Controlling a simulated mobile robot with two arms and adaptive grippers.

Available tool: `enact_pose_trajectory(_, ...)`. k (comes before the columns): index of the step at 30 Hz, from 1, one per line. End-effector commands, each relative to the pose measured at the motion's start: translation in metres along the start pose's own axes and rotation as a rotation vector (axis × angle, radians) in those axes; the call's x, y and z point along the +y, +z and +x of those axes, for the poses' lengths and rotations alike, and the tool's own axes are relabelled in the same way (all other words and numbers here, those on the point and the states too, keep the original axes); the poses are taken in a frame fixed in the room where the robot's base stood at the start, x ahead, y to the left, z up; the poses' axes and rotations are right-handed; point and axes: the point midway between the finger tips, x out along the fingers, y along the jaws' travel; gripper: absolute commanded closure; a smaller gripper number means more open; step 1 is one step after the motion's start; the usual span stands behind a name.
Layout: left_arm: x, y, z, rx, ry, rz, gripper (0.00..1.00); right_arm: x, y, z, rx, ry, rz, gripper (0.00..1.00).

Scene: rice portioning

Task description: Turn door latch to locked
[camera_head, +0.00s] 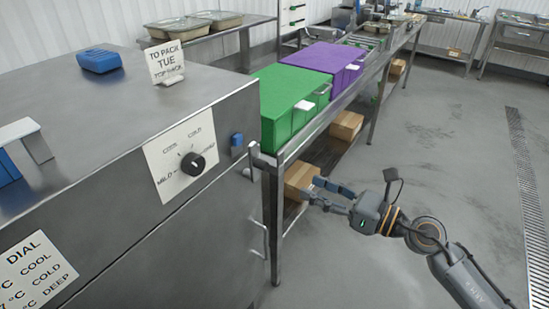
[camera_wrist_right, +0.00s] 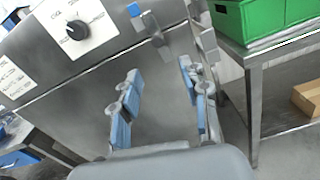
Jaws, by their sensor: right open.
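The steel cabinet (camera_head: 150,215) fills the left of the head view. A blue piece (camera_head: 237,140) and a grey latch fitting (camera_head: 250,160) sit at its right front edge, beside the dial. In the wrist view the blue piece (camera_wrist_right: 134,10) and the grey fitting (camera_wrist_right: 153,28) are near the top. Whether the latch is turned is too small to tell. My right gripper (camera_head: 311,190) is open and empty, apart from the cabinet, to the right of the latch. Its two blue-padded fingers (camera_wrist_right: 160,78) face the cabinet front in the wrist view.
A black dial (camera_head: 192,164) is on the cabinet front, and a vertical handle (camera_head: 258,237) is below the latch. A steel table (camera_head: 278,215) with green (camera_head: 290,100) and purple (camera_head: 325,60) crates stands close by. Cardboard boxes (camera_head: 300,180) are beneath. Floor at right is clear.

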Motion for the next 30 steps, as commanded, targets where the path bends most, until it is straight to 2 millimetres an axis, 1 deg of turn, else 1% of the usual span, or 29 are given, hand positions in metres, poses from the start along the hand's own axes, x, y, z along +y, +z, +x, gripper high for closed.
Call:
enact_pose_trajectory(1,0.000,0.002,-0.002,-0.003,0.000,0.000,0.68,0.003,0.003,0.002,0.004,0.007,-0.020,0.55)
enact_pose_trajectory(5,0.001,0.007,-0.009,-0.010,0.002,0.000,0.68,0.003,0.006,0.016,0.001,0.007,-0.022,0.55)
enact_pose_trajectory(11,0.002,0.013,-0.024,-0.023,0.003,0.000,0.68,0.004,0.007,0.056,-0.001,0.007,-0.018,0.55)
enact_pose_trajectory(15,0.002,0.012,-0.032,-0.022,0.003,0.000,0.68,0.004,0.007,0.087,-0.001,0.007,-0.017,0.55)
enact_pose_trajectory(18,0.002,0.010,-0.035,-0.020,0.003,0.000,0.68,0.004,0.005,0.106,-0.001,0.005,-0.017,0.55)
enact_pose_trajectory(21,0.001,0.007,-0.038,-0.016,0.002,0.000,0.68,0.003,0.004,0.120,0.000,0.005,-0.016,0.55)
enact_pose_trajectory(25,0.001,0.003,-0.039,-0.010,0.002,0.001,0.68,0.003,0.003,0.132,0.001,0.004,-0.017,0.55)
enact_pose_trajectory(30,0.001,0.002,-0.040,-0.008,0.002,0.001,0.68,0.003,0.002,0.138,0.002,0.004,-0.018,0.55)
